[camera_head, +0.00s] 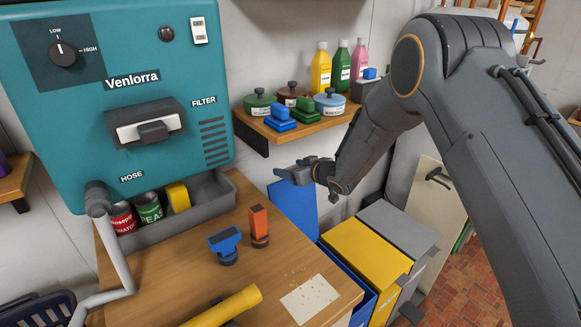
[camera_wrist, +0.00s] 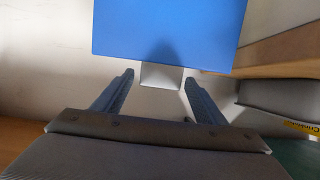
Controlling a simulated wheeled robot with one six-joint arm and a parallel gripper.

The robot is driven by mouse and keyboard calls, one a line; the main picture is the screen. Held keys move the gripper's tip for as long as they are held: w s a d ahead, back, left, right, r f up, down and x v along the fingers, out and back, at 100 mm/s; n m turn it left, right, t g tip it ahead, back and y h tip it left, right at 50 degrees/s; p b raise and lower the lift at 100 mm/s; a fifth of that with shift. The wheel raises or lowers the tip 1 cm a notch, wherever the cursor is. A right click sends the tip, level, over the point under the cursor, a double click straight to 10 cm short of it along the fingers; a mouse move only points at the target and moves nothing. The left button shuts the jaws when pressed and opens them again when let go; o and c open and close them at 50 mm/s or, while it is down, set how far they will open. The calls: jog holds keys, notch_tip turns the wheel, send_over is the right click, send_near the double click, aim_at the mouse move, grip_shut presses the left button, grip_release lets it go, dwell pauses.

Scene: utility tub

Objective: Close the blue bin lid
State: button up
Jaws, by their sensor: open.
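The blue bin lid (camera_head: 294,212) stands raised, roughly upright, against the wall behind the worktop. The blue bin body (camera_head: 362,298) shows only in part, between the worktop edge and the yellow bin. My gripper (camera_head: 290,172) is at the top edge of the lid. In the wrist view the blue lid (camera_wrist: 170,30) fills the top middle, with a pale grey tab (camera_wrist: 162,77) at its edge. My open gripper (camera_wrist: 158,80) has one finger on each side of the tab. I cannot tell whether either finger touches it.
The yellow bin (camera_head: 366,250) and grey bin (camera_head: 398,230) beside it have their lids down. A wall shelf (camera_head: 290,134) with pots and bottles is just above my gripper. The wooden worktop (camera_head: 180,262) with brushes lies in front, left of the bins.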

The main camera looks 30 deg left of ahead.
jog(key=shift+a, duration=0.15)
jog(key=shift+c, duration=0.2)
jog(key=c, duration=1.4)
jog(key=shift+c, duration=0.4)
